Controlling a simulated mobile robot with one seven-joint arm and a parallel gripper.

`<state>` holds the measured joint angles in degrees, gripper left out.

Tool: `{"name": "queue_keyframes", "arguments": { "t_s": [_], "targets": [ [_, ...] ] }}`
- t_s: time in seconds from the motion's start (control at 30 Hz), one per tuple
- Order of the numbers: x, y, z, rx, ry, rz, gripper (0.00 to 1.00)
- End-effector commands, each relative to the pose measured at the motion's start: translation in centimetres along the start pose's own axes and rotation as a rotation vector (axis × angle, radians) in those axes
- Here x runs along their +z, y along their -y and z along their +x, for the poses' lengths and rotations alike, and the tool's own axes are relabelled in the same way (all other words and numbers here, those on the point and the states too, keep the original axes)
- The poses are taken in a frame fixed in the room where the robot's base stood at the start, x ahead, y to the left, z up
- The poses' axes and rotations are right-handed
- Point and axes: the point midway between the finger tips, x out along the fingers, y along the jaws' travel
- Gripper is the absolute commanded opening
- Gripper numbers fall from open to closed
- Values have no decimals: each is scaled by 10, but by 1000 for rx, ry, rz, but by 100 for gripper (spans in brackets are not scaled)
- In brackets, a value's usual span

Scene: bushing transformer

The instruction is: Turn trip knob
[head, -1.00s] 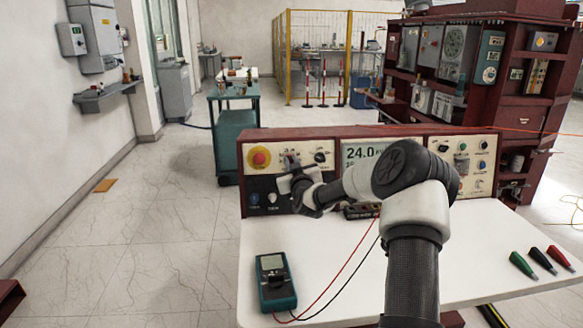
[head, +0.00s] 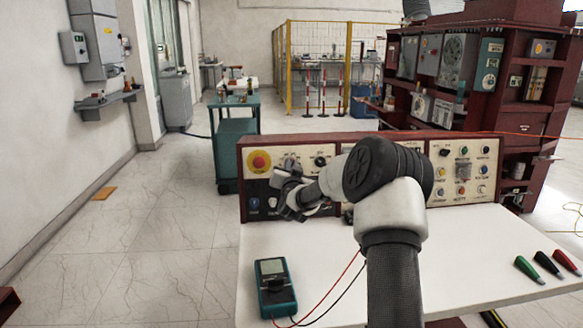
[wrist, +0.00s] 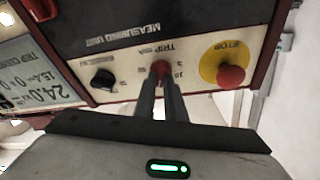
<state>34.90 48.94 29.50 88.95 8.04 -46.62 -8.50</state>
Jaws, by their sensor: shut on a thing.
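The trip knob (wrist: 160,67) is a small red knob on the cream panel, under the upside-down "TRIP mA" label in the wrist view. The two fingers of my gripper (wrist: 160,90) reach up to the knob and are closed on it, one on each side. In the head view my gripper (head: 288,175) is at the left part of the control panel, and it largely hides the knob there.
A red stop button on a yellow disc (wrist: 222,68) sits close beside the knob, and a black knob (wrist: 104,79) is on the other side. A multimeter (head: 275,287) with leads lies on the white desk (head: 450,260).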

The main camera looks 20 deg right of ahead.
Motion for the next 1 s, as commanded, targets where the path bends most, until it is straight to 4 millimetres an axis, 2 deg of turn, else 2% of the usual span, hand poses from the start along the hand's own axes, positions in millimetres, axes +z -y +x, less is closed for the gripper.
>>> {"name": "queue_keyframes", "arguments": {
  "t_s": [0.43, 0.47, 0.53, 0.57, 0.87, 1.0],
  "targets": [
    [0, -1, 0, 3, 1, 9, 0],
    [1, -1, 0, 3, 1, 8, 15],
    [1, -1, 0, 3, 1, 8, 27],
    [0, 0, 0, 3, 1, 8, 29],
    [0, 0, -1, 2, 1, 8, 29],
    [-1, 1, -14, 1, 2, 6, 29]
  ]
}}
